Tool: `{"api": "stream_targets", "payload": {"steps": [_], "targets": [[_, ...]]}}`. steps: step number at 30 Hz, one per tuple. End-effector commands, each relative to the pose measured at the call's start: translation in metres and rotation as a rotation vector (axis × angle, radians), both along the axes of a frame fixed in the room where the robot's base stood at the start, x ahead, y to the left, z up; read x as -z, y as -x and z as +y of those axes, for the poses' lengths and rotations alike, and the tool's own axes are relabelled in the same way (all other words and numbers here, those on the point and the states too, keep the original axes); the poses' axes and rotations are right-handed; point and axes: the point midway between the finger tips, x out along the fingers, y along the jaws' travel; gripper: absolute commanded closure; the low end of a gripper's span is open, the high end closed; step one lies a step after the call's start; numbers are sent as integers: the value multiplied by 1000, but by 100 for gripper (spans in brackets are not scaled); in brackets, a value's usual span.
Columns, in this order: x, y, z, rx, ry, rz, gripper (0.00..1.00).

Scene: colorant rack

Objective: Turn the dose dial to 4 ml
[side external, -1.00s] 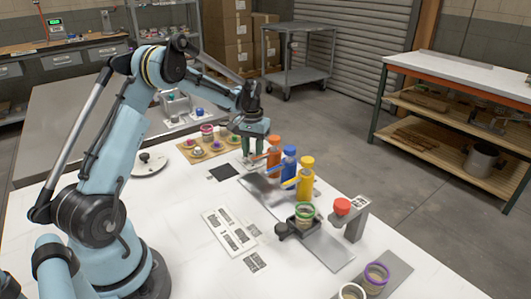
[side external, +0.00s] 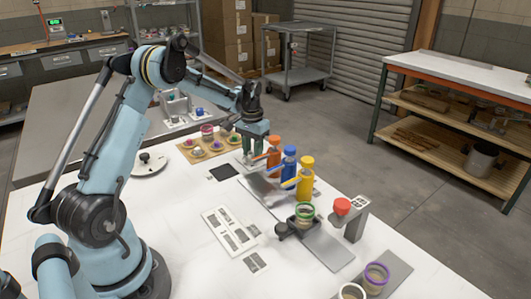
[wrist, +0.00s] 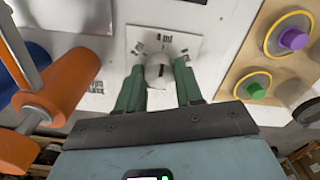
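The dose dial (wrist: 159,72) is a pale round knob on a white square plate in the wrist view. A "4 ml" label (wrist: 163,32) is printed on the plate above the knob, with smaller labels to either side. The knob's dark pointer mark is about upright in the picture, toward "4 ml". My gripper (wrist: 159,66) has its green fingers on either side of the knob, very close to it. I cannot tell whether they touch it. In the side external view my gripper (side external: 252,150) is low behind the orange bottle, and the dial is hidden.
Orange (side external: 273,155), blue (side external: 289,167) and yellow (side external: 306,180) bottles stand in a row beside my gripper. A tan board (side external: 208,150) with coloured knobs lies on the other side. A green-rimmed cup (side external: 304,212) and a red button (side external: 342,206) stand nearer the camera.

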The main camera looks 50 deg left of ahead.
Motion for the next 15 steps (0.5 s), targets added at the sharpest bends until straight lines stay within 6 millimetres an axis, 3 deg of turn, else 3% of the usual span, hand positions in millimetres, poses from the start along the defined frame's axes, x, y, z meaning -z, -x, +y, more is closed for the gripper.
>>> {"api": "stream_targets", "payload": {"steps": [1, 5, 15], "targets": [[0, 1, 0, 0, 1, 2, 57], [0, 0, 0, -1, 0, 1, 39], [-4, 0, 0, -1, 0, 0, 39]]}}
